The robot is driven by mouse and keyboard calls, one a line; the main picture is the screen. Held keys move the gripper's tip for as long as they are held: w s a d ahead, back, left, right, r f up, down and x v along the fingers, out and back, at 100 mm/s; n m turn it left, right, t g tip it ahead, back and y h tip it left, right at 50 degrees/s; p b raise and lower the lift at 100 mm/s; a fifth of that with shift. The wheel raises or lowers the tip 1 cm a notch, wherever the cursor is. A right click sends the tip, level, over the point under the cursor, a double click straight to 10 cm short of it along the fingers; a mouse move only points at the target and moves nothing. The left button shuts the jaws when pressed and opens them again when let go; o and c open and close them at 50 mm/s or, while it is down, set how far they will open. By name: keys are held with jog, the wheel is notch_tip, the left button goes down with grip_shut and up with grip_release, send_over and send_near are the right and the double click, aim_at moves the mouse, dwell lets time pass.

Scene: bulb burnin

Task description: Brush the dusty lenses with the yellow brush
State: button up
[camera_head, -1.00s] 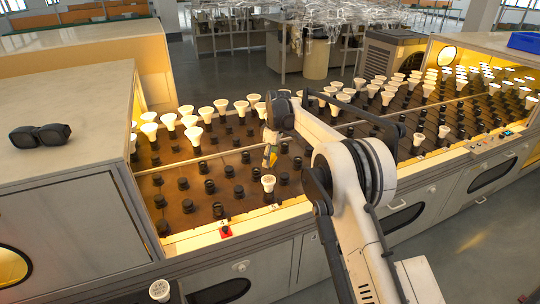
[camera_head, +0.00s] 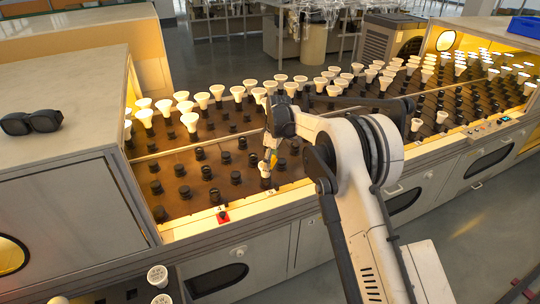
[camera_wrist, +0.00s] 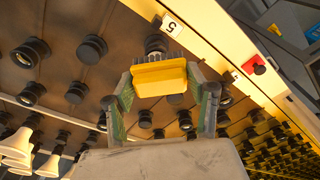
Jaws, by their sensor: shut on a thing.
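My gripper (camera_wrist: 166,88) is shut on the yellow brush (camera_wrist: 160,78), with one finger at each end of its block. The dark bristles point to the top of the wrist view, at a grey rounded lamp or socket (camera_wrist: 156,42) beside the label 5. The bristles overlap it in the picture; I cannot tell whether they touch. In the head view my gripper (camera_head: 271,146) is low over the front of the rack, and a bit of the yellow brush (camera_head: 274,161) shows beside a pale bulb (camera_head: 264,169). Dust on the lenses is too small to tell.
Dark sockets (camera_head: 183,192) fill the front left of the rack. Rows of white bulbs (camera_head: 202,99) stand behind, with more to the right. A red button (camera_head: 223,217) is on the front edge. Dark goggles (camera_head: 32,122) lie on the left cabinet.

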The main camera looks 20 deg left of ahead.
jog(key=shift+s+d+r+p, duration=0.1)
jog(key=shift+s+d+p, duration=0.1)
jog(key=shift+s+p, duration=0.1)
jog(key=shift+w+a+f, duration=0.2)
jog(key=shift+w+a, duration=0.2)
jog(key=shift+w, duration=0.2)
jog(key=shift+w+a+b, duration=0.45)
jog(key=shift+w+a, duration=0.55)
jog(key=shift+a, duration=0.05)
notch_tip(320, 180, up, 4)
jog(key=shift+s+d+f+p, duration=0.1)
jog(key=shift+s+f+p, duration=0.05)
jog(key=shift+f+p, duration=0.15)
jog(key=shift+r+p, duration=0.65)
jog(key=shift+r, duration=1.75)
